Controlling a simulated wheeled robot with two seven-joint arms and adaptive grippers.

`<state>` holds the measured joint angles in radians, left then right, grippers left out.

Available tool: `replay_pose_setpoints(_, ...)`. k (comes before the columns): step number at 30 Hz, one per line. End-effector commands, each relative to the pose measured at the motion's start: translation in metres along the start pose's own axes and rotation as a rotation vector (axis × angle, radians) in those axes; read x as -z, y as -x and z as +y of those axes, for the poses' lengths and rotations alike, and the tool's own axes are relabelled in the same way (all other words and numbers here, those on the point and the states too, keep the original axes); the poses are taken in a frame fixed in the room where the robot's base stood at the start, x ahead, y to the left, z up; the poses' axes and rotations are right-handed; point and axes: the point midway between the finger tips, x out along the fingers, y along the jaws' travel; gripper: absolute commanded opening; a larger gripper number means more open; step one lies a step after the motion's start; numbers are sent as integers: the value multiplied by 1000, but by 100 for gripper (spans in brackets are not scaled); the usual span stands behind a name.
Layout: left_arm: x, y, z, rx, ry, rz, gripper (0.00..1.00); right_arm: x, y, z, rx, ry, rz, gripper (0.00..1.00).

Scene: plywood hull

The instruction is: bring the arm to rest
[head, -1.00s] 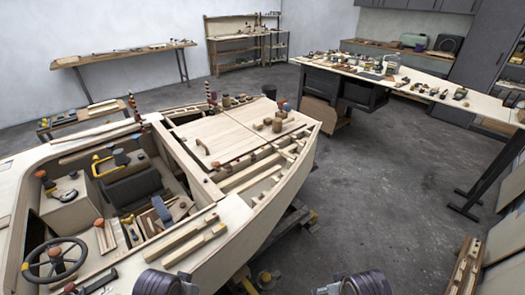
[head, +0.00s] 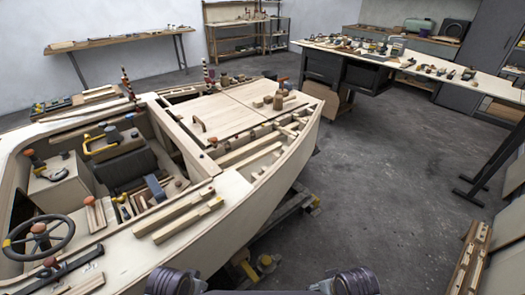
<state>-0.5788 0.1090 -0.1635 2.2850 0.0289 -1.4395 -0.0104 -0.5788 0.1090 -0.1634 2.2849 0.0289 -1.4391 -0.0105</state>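Neither gripper shows in the head view. Two dark, ribbed parts of my own arms stand at the bottom edge, one left of centre and one right of centre. Both are cut off by the frame, so the rest of each arm and both grippers are hidden. The plywood boat hull (head: 245,222) lies ahead and to the left of these arm parts. I see nothing held.
The hull carries a steering wheel (head: 38,238), a dark seat (head: 127,168) and loose wood strips (head: 183,214). A long workbench (head: 425,66) with small items stands at the back right. Grey floor (head: 390,190) is open right of the hull.

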Motion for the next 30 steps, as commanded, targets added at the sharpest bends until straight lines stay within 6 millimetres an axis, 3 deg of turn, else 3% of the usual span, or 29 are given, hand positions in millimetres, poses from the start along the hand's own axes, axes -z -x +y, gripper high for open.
replay_pose_setpoints(1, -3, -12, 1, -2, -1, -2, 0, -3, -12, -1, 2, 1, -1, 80)
replay_pose_setpoints(21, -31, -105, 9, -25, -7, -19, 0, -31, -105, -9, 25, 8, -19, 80)
replay_pose_setpoints(30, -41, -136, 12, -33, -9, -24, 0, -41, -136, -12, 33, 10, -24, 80)
